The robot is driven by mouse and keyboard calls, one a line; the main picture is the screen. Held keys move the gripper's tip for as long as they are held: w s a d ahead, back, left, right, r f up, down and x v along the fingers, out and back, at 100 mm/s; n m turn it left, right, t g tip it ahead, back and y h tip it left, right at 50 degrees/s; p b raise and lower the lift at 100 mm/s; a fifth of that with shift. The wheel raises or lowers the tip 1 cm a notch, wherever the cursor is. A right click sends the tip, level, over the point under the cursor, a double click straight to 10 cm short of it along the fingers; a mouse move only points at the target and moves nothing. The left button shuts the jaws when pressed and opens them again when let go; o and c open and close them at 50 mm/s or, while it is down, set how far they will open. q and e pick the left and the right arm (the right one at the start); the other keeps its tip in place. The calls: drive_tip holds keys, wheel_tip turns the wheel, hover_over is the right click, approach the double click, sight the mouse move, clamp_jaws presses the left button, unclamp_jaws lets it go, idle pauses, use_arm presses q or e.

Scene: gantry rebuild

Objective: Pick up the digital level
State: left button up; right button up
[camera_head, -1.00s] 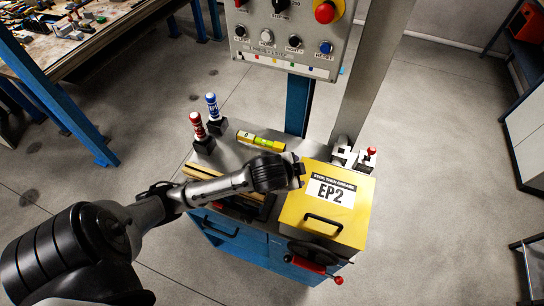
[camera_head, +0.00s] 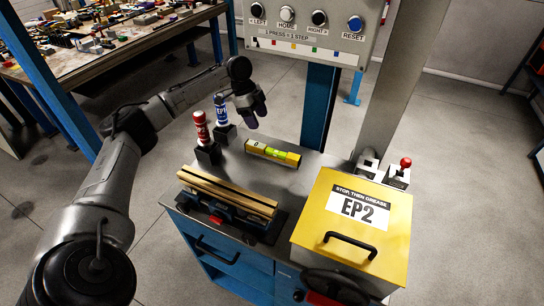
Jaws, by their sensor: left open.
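The digital level (camera_head: 273,153) is a short yellow bar with a green vial window. It lies flat on the grey top of the blue cabinet, behind the wooden strips and left of the yellow EP2 box. My left gripper (camera_head: 254,116) is open and empty, with its dark fingers pointing down. It hangs above and behind the left end of the level, apart from it in the picture. The level is fully in view. My right gripper is not in view.
A red bottle (camera_head: 200,128) and a blue EP1 bottle (camera_head: 221,111) stand in dark holders left of the level. The yellow EP2 box (camera_head: 353,222) stands at the right. Wooden strips (camera_head: 228,191) lie in front. A blue post (camera_head: 319,105) and control panel (camera_head: 309,28) rise behind.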

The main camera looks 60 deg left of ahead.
use_arm(q)
drive_tip(key=b, duration=0.2)
approach(272, 150)
drive_tip(key=shift+m, duration=0.4)
drive_tip(key=x, duration=0.5)
drive_tip(key=shift+a, duration=0.1)
drive_tip(key=shift+b+x, duration=0.35)
drive_tip(key=shift+x, duration=2.3)
drive_tip(key=shift+c, duration=1.4)
clamp_jaws()
